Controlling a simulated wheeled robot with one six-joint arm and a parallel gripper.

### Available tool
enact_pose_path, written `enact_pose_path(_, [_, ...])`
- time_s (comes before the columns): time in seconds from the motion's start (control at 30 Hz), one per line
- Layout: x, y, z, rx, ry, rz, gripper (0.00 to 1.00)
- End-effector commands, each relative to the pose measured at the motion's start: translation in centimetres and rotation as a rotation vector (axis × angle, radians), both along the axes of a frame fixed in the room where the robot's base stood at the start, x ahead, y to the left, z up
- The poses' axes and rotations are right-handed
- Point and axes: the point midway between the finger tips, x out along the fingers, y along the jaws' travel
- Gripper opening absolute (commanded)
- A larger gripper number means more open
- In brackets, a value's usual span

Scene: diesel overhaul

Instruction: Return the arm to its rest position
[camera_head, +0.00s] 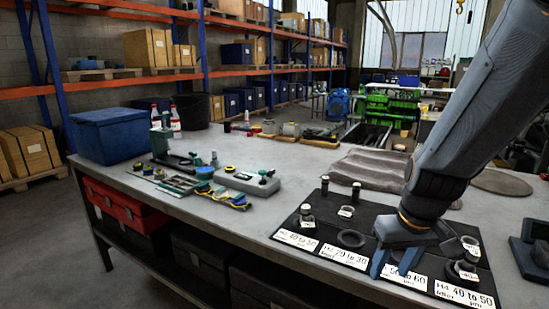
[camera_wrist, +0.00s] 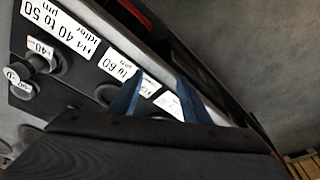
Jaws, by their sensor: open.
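My arm (camera_head: 475,100) reaches down from the upper right in the head view. My gripper (camera_head: 396,266) is low over the front part of a black labelled board (camera_head: 310,228) on the workbench. Its two blue fingers are apart, and I see nothing held between them. In the wrist view, the fingers of my gripper (camera_wrist: 155,98) show spread over the board's label strip (camera_wrist: 120,68). The gripper and arm hide part of the board and one of its labels. I cannot tell whether the fingertips touch the board.
Small dark parts with tags stand on the board, including a black ring (camera_head: 352,239). A grey cloth (camera_head: 368,168) lies behind it. A dark fixture (camera_head: 530,250) sits at the right edge. Tools (camera_head: 200,185) and a blue box (camera_head: 110,135) occupy the bench's left.

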Motion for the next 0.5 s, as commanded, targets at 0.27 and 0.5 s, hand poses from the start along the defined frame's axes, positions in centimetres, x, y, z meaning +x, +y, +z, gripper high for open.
enact_pose_path(0.27, [-1.9,6.3,-1.4,-0.007,-0.009,-0.037,0.43])
enact_pose_path(0.5, [-5.3,7.0,-2.9,-0.009,0.122,-0.049,0.43])
